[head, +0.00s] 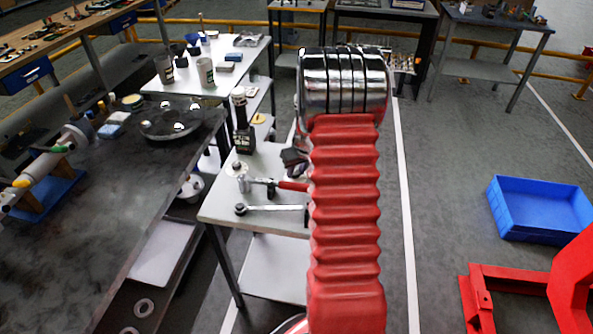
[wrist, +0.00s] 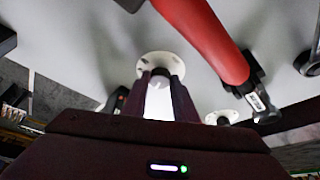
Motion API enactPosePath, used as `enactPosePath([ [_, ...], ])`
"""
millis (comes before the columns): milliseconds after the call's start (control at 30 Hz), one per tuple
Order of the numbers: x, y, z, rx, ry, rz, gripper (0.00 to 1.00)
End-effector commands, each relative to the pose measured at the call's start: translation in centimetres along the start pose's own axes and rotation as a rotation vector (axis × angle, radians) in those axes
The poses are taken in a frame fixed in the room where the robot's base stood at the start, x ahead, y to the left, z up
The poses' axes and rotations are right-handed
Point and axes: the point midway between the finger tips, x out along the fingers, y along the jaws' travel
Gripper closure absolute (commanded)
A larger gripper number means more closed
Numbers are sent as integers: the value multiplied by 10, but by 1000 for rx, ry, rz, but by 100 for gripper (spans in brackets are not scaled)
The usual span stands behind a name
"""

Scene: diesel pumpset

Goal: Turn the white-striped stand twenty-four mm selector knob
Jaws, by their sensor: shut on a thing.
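My gripper (wrist: 161,80) points at a round white plate (wrist: 157,58) in the wrist view, its two dark fingers closed on the small knob (wrist: 161,72) at the plate's middle. The fingers cover most of the knob, and I cannot make out its stripe. A second white plate (wrist: 222,117) lies to the right of the fingers. In the head view, a round white plate with a dark knob (head: 237,168) shows on the light stand top (head: 268,223). The gripped knob is hidden there behind my red arm.
A red-handled tool (wrist: 207,40) lies close to the right of the fingers; it also shows in the head view (head: 290,185). A ratchet (head: 270,208) lies nearer the stand's front edge. A tall dark bottle-shaped thing (head: 242,120) stands behind. A blue bin (head: 540,207) sits on the floor right.

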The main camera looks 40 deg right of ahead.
Motion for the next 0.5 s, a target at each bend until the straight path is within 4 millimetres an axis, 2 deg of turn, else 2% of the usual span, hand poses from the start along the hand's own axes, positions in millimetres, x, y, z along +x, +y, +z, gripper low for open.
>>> enactPosePath([
  [167,0,0,0,0,0,0,97],
  [500,0,0,0,-18,-1,-9,97],
])
